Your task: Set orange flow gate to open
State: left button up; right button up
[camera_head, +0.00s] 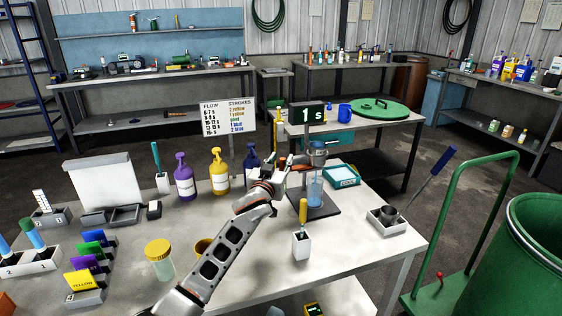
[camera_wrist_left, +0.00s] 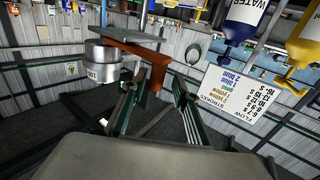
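The orange flow gate (camera_wrist_left: 138,54) shows in the left wrist view as a flat orange bar with a bent end, beside the metal cup (camera_wrist_left: 103,62) of the column. In the head view this cup (camera_head: 318,149) sits high on the column, above a clear blue-tinted beaker (camera_head: 315,190). My left gripper (camera_head: 283,172) is at the column's left side. In the left wrist view its two fingers (camera_wrist_left: 160,85) are apart, with the bent end of the gate at the gap between their tips. Contact cannot be told. My right gripper is not in view.
Yellow (camera_head: 219,171) and purple (camera_head: 185,177) pump bottles stand left of the column, with the flow chart sign (camera_head: 228,115) behind. A white holder (camera_head: 300,245) with a yellow-handled tool stands in front. A grey tray (camera_head: 388,222) holds a dark cup at right.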

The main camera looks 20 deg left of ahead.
pick_arm(q)
jog(key=shift+d, duration=0.1)
jog(key=s, duration=1.2)
